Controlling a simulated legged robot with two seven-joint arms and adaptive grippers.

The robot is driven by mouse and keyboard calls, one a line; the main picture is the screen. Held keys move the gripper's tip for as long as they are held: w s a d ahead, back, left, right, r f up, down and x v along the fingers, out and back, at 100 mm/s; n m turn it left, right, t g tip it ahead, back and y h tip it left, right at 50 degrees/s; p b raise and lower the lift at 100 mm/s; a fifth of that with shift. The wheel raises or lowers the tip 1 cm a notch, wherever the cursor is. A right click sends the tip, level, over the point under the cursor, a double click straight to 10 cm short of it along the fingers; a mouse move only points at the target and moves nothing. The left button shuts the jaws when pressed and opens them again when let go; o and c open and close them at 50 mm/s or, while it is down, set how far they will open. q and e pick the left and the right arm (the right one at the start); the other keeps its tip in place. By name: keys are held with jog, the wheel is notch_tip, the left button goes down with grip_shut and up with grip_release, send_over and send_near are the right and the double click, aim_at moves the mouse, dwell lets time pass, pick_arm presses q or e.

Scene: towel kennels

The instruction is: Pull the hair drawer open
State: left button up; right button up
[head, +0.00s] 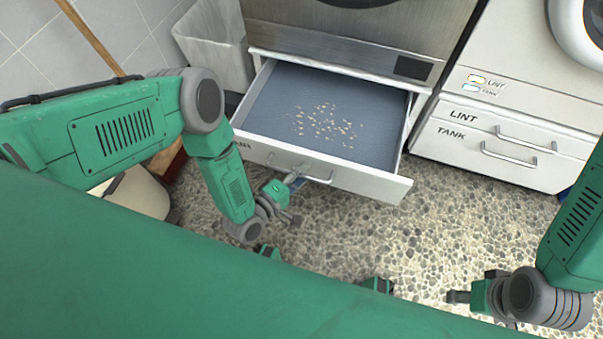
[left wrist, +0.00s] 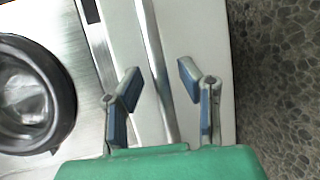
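The hair drawer (head: 395,186) stands pulled out below a steel-fronted machine in the head view. Its blue-grey floor carries scattered pale bits (head: 328,124). Its label is mostly hidden behind my left arm. The bar handle (head: 318,180) is on the drawer's white front. My left gripper (head: 295,198) is right at this handle. In the left wrist view its two blue-padded fingers (left wrist: 157,72) are apart, with a pale bar (left wrist: 160,85) seen between them; I cannot tell whether they touch it. My right gripper (head: 462,297) is low at the right, away from the drawer, its fingers unclear.
The white lint drawer (head: 470,119) and tank drawer (head: 455,150), with bar handles, are shut at the right. A pale bin (head: 213,45) stands left of the machine. A wooden pole (head: 92,38) leans at the upper left. The pebbled floor (head: 430,215) before the drawer is clear.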

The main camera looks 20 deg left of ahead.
pick_arm(q)
jog(key=shift+a, duration=0.3)
jog(key=c, duration=0.3)
jog(key=shift+a+f, duration=0.25)
jog(key=shift+a, duration=0.6)
grip_shut()
jog(key=shift+s+d, duration=0.2)
jog(key=s+p, duration=0.1)
jog(key=s, duration=0.3)
jog(key=shift+s+a, duration=0.1)
jog(key=shift+s, duration=0.15)
jog(key=shift+o, duration=1.5)
grip_release()
jog(key=shift+d+r, duration=0.1)
jog(key=shift+d, duration=0.2)
pick_arm(e)
jog(key=shift+a+r, duration=0.6)
jog(key=shift+r, duration=0.2)
pick_arm(q)
jog(key=shift+r, duration=0.1)
pick_arm(e)
jog(key=shift+a, duration=0.1)
